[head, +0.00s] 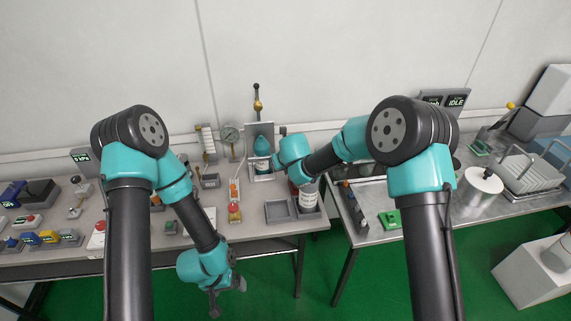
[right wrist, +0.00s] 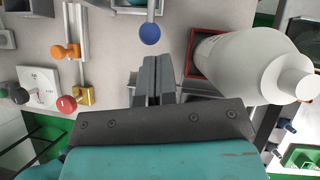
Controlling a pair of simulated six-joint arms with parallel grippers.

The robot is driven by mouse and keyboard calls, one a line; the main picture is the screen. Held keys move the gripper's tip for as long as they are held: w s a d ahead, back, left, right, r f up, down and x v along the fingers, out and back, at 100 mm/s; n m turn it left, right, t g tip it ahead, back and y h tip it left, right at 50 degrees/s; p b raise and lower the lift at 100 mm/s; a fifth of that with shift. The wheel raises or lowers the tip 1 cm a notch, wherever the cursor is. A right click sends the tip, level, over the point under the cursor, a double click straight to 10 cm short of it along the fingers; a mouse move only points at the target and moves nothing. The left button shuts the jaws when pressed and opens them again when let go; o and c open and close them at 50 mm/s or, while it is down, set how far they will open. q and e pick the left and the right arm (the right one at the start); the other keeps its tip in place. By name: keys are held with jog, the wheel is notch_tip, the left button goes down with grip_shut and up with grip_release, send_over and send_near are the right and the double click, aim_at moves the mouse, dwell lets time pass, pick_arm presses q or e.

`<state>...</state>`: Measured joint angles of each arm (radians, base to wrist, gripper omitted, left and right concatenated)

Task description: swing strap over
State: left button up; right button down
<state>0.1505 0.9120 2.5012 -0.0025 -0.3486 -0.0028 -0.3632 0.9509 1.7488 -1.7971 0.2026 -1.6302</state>
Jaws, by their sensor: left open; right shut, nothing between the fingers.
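A grey upright stand (head: 252,131) at the back of the left bench holds a teal bottle-like body (head: 262,147). I cannot make out a strap for certain. In the right wrist view a blue ball knob (right wrist: 150,33) on a short grey rod lies just beyond my right gripper (right wrist: 152,75). That gripper is shut and empty, apart from the knob. In the head view the right gripper is small, beside the stand. My left gripper (head: 228,294) is open and empty, hanging low before the bench's front edge.
A white bottle (head: 308,198) stands right of the stand, and looms close on the right in the wrist view (right wrist: 245,65). A grey tray (head: 280,211) is in front. Orange and red knobs (right wrist: 67,104) are left of my right gripper. A gap separates the two benches.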

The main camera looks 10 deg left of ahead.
jog(key=s+d+r, duration=0.4)
jog(key=d+r, duration=0.1)
jog(key=r, duration=0.3)
jog(key=shift+s+d+r, duration=0.25)
jog(key=shift+s+d, duration=0.1)
